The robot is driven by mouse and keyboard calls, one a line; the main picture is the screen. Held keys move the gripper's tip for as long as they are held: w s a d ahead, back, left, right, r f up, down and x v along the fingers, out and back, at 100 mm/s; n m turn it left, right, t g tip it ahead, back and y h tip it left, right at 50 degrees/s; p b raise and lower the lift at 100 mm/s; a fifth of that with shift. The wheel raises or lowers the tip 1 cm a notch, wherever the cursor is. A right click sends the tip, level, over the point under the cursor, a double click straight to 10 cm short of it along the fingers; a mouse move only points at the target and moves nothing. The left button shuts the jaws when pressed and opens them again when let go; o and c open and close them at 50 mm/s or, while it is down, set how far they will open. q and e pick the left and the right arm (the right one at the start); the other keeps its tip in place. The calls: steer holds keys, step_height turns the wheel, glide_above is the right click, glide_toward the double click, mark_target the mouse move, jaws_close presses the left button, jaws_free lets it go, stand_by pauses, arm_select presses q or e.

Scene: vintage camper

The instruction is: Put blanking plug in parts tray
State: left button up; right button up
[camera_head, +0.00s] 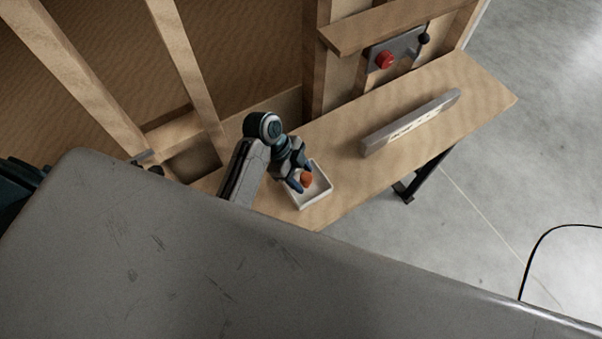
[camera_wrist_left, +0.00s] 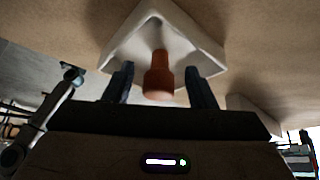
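The orange blanking plug (camera_head: 306,180) is at the white parts tray (camera_head: 324,192) on the wooden bench. In the left wrist view the plug (camera_wrist_left: 158,80) has its narrow end towards the floor of the tray (camera_wrist_left: 205,52); I cannot tell whether it touches it. My right gripper is not in view.
A grey bar (camera_head: 410,125) with light markings lies further right on the bench (camera_head: 345,180). A panel with a red button (camera_head: 385,60) is fixed behind it. A large grey surface (camera_head: 200,260) fills the foreground. The bench is clear between tray and bar.

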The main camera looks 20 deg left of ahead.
arm_select(q)
steer(key=shift+a+r, duration=0.2)
steer(key=shift+r, duration=0.25)
steer(key=v, duration=1.1)
steer(key=shift+r+b, duration=0.2)
steer(key=shift+b, duration=0.25)
